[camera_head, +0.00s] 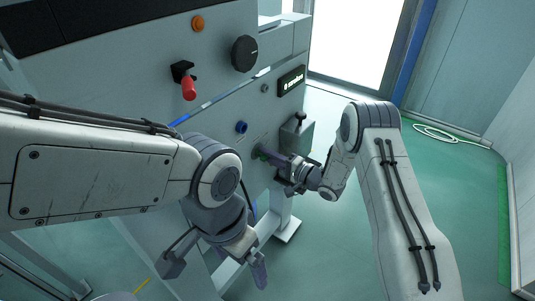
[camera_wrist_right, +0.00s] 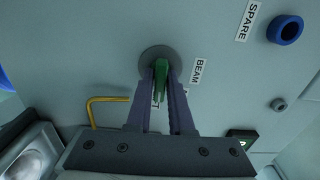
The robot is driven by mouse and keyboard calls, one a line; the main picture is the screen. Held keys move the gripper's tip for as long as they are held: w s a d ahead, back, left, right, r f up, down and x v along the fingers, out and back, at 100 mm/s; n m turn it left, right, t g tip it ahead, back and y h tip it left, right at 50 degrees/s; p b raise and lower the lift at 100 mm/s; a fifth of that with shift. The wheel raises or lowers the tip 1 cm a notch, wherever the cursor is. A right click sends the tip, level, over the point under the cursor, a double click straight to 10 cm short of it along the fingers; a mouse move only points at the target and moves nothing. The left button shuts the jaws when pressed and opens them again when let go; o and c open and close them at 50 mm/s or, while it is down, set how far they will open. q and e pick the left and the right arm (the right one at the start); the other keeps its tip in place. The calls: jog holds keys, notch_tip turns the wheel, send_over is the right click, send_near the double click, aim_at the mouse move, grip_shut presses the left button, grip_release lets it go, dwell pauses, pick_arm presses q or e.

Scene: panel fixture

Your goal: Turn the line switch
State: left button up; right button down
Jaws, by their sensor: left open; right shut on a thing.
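A green switch handle (camera_wrist_right: 162,80) stands out from a round grey base (camera_wrist_right: 158,56) on the panel face. A label reading BEAM is beside it, and another label is mostly hidden behind the fingers. I cannot read the word LINE anywhere. My right gripper (camera_wrist_right: 160,92) is shut on the green handle, one finger on each side. In the head view my right gripper (camera_head: 268,156) reaches the panel from the right, and the handle is mostly hidden. My left gripper (camera_head: 215,268) is open and empty, hanging low in front of the panel, away from the switch.
A yellow bent rod (camera_wrist_right: 106,105) is near the switch. A grey box (camera_head: 297,133) sits right of it.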

jog(key=shift+f, duration=0.1)
dwell(0.5)
jog(key=c, duration=0.9)
grip_release()
jog(key=v, duration=1)
jog(key=shift+s+d+b, duration=0.2)
jog(key=shift+s+b, duration=0.05)
jog(key=shift+b, duration=0.15)
